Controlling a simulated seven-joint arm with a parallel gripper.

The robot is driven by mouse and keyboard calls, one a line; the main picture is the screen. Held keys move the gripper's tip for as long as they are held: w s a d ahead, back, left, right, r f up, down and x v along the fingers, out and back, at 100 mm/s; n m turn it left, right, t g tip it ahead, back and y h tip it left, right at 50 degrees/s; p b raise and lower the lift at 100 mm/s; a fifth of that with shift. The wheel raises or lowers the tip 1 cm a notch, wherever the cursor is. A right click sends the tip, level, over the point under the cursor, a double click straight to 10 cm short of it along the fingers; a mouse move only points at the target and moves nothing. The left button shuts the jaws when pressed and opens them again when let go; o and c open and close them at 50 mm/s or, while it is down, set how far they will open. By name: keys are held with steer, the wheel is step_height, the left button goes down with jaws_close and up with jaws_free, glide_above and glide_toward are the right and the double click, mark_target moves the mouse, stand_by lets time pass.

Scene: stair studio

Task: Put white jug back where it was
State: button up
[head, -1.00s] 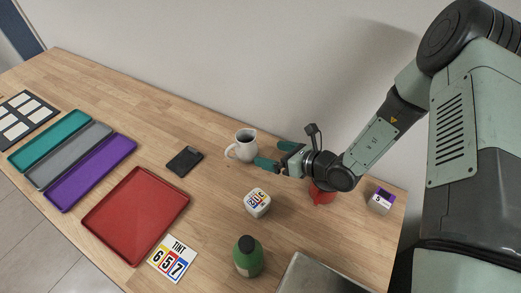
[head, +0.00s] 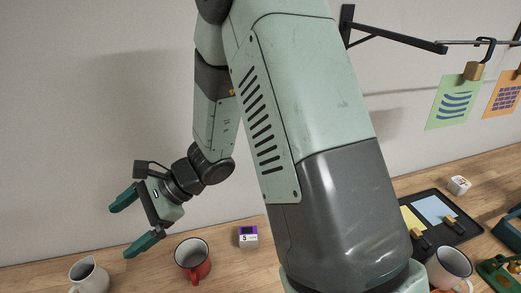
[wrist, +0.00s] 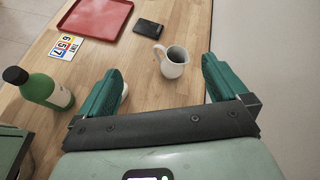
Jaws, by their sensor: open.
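The white jug (head: 90,276) stands upright on the wooden table at the bottom left of the head view, cut off by the lower edge. In the wrist view the white jug (wrist: 174,64) shows whole, with its handle to the left and a dark opening. My gripper (head: 128,226) is open and empty, above the table to the upper right of the jug in the head view. In the wrist view my gripper (wrist: 161,72) has its fingers spread, with the jug apart from them, beyond the gap.
A red mug (head: 193,262) and a small purple-and-white box (head: 248,236) stand right of the jug. A black tray (head: 445,218) and another white mug (head: 450,266) lie far right. The wrist view shows a green bottle (wrist: 40,88), red tray (wrist: 93,18) and dark flat object (wrist: 147,27).

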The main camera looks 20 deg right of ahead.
steer(key=s+d+r+n+t+h, duration=0.3)
steer(key=s+d+r+n+h, duration=0.3)
steer(key=d+r, duration=0.4)
steer(key=s+d+r+n+t+h, duration=0.4)
steer(key=s+d+r+n+h, duration=0.2)
steer(key=d+r, duration=0.5)
steer(key=s+d, duration=0.1)
steer(key=d, duration=0.3)
steer(key=shift+s+r+n+t, duration=0.2)
steer(key=shift+r+n+t, duration=0.1)
steer(key=shift+n, duration=0.1)
